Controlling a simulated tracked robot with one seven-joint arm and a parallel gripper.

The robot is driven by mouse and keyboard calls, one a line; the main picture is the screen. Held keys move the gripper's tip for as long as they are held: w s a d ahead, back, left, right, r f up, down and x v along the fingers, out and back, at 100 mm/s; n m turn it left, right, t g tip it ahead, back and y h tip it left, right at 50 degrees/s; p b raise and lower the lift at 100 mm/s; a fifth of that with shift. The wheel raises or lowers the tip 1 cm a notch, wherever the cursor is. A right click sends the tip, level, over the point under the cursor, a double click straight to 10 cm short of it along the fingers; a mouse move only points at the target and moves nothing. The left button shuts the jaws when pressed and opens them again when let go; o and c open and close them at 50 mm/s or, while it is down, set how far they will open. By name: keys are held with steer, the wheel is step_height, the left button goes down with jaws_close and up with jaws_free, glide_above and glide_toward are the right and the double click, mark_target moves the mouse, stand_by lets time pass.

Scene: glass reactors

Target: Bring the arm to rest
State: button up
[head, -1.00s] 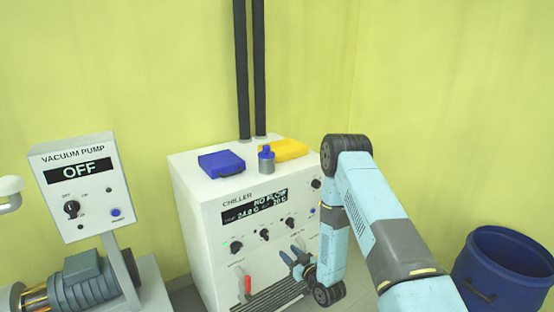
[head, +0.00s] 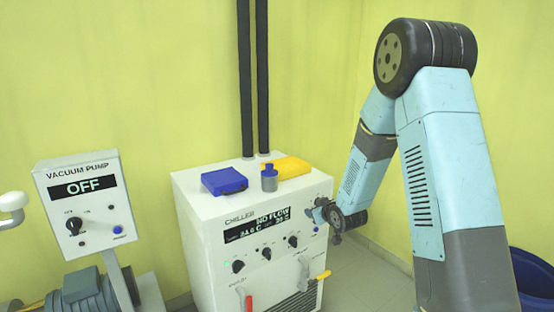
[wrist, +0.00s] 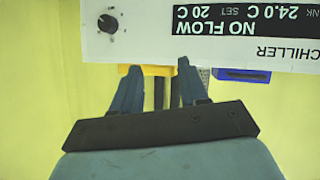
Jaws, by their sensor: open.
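My gripper (head: 316,214) is at the upper right front of the white chiller (head: 215,255), by the edge of its panel. It is small and partly blurred in the head view. In the wrist view my gripper (wrist: 158,68) shows two blue fingers spread apart with nothing between them. The chiller panel (wrist: 140,30) appears upside down there, beyond the fingertips. My arm rises from the lower right of the head view to a high dark elbow and bends down to the wrist.
A blue case (head: 224,181), a grey bottle with blue cap (head: 269,178) and a yellow case (head: 290,166) sit on the chiller. Red (head: 249,300) and yellow (head: 320,276) handles protrude from its front. A vacuum pump panel (head: 85,205) reads OFF. A blue barrel (head: 532,275) stands behind my arm.

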steer(key=s+d+r+m+g+h, duration=0.15)
steer(key=s+d+r, duration=0.25)
steer(key=s+r, duration=0.4)
steer(key=s+d+r+m+g+h, duration=0.15)
steer(key=s+d+r, duration=0.25)
steer(key=s+r, duration=0.45)
steer(key=s+d+r+m+g, duration=0.1)
steer(key=s+r, duration=0.3)
steer(key=s, duration=0.8)
steer(key=s+d+r+m+g+h, duration=0.1)
steer(key=s+r+m+g, duration=0.1)
steer(key=s, duration=1)
steer(key=shift+r, duration=0.9)
steer(key=shift+s, duration=0.1)
steer(key=shift+c, duration=0.3)
